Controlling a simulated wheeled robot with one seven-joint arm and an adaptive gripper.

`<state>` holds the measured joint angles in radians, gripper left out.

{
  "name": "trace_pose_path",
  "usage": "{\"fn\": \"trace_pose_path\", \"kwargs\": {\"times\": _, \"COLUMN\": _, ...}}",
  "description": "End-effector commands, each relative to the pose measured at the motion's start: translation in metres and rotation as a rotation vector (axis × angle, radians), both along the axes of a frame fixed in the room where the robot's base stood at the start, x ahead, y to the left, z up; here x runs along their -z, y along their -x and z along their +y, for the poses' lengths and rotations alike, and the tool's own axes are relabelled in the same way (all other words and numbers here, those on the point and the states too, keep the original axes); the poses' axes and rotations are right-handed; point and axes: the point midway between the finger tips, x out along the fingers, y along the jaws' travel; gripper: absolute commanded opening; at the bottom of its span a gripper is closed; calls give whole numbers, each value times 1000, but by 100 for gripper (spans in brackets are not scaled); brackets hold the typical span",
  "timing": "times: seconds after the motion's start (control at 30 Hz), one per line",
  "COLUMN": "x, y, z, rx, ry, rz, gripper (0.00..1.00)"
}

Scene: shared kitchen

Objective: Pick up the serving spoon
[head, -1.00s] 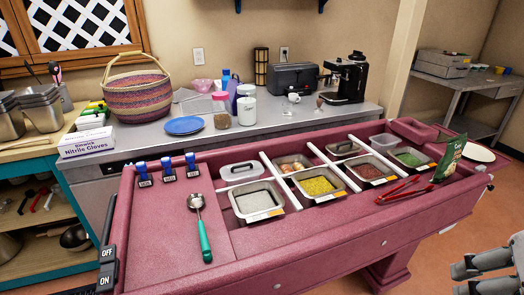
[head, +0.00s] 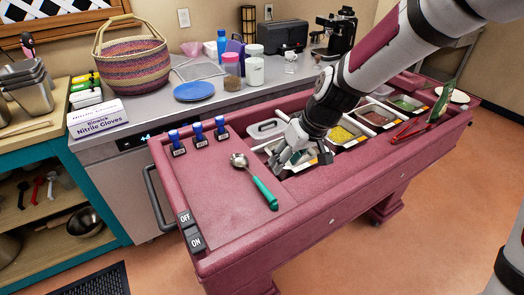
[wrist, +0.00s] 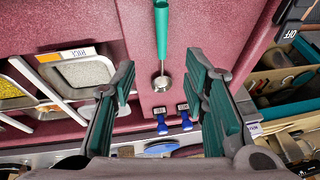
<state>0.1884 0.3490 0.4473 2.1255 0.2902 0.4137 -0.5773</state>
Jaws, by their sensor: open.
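The serving spoon lies on the flat left part of the maroon counter (head: 215,235), with its green handle (head: 264,192) toward the front and its metal bowl (head: 239,160) toward the back. My gripper (head: 286,160) is open and empty, above the counter to the right of the spoon in the head view. In the wrist view the spoon's green handle (wrist: 161,30) runs from the top edge down to its bowl (wrist: 162,83). The bowl shows between my open fingers (wrist: 165,85), apart from both.
Food pans (head: 342,134) fill the counter's right part, with red tongs (head: 408,130) near its front edge. Blue-topped dispensers (head: 198,135) stand behind the spoon. An ON/OFF switch (head: 190,230) is at the front left. The surface around the spoon is clear.

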Motion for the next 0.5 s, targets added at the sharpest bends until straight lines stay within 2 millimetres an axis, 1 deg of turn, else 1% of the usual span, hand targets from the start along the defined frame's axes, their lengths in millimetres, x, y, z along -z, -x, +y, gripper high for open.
{"fn": "trace_pose_path", "kwargs": {"times": 0.03, "x": 8, "y": -4, "z": 5, "rx": -6, "ry": -17, "rz": 6, "gripper": 40}}
{"fn": "trace_pose_path", "kwargs": {"times": 0.1, "x": 15, "y": -9, "z": 12, "rx": -16, "ry": -33, "rz": 6, "gripper": 40}}
{"fn": "trace_pose_path", "kwargs": {"times": 0.27, "x": 27, "y": -14, "z": 19, "rx": -25, "ry": -48, "rz": 6, "gripper": 40}}
{"fn": "trace_pose_path", "kwargs": {"times": 0.37, "x": 41, "y": -18, "z": 25, "rx": -27, "ry": -49, "rz": 7, "gripper": 40}}
{"fn": "trace_pose_path", "kwargs": {"times": 0.5, "x": 66, "y": -23, "z": 35, "rx": -26, "ry": -49, "rz": 9, "gripper": 40}}
